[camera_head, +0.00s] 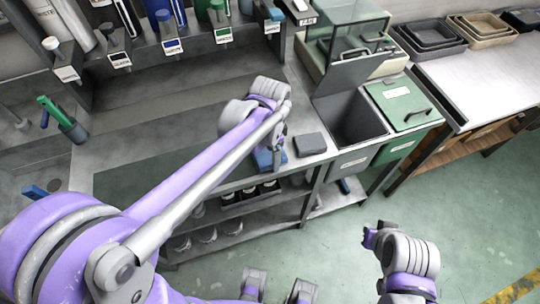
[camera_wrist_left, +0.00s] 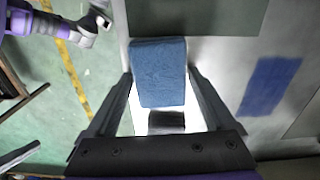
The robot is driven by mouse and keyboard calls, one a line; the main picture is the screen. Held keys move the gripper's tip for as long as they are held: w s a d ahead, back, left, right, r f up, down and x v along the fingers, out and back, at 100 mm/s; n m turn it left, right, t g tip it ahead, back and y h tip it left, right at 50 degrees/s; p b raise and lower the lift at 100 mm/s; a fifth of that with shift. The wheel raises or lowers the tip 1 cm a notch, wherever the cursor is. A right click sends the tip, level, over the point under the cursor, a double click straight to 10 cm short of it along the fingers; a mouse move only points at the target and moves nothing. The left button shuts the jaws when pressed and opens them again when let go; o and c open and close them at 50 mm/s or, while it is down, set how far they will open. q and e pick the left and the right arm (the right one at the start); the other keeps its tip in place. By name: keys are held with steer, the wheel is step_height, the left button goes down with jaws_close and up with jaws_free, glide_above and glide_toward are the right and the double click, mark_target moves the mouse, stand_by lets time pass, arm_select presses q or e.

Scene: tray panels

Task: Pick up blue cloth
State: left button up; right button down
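The blue cloth (camera_wrist_left: 158,72) shows in the left wrist view as a folded, thick rectangle between the fingertips of my left gripper (camera_wrist_left: 160,74). The fingers stand apart, one on each side of it. Whether they touch its sides is unclear. In the head view, blue cloth (camera_head: 268,159) shows just below my left gripper (camera_head: 275,140), near the workbench's front edge, partly hidden by the gripper. My right arm's end (camera_head: 400,255) is over the floor at lower right. Its fingers are too unclear to judge.
A dark grey box (camera_head: 310,143) sits right of the left gripper. A flat blue patch (camera_wrist_left: 270,85) lies right of the cloth in the wrist view. Bottles and labelled holders line the back.

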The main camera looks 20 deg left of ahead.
mark_target(270, 154)
arm_select(q)
steer(key=c, duration=0.9)
step_height(270, 154, up, 10)
steer(key=shift+r+p, duration=0.1)
steer(key=shift+p, duration=0.35)
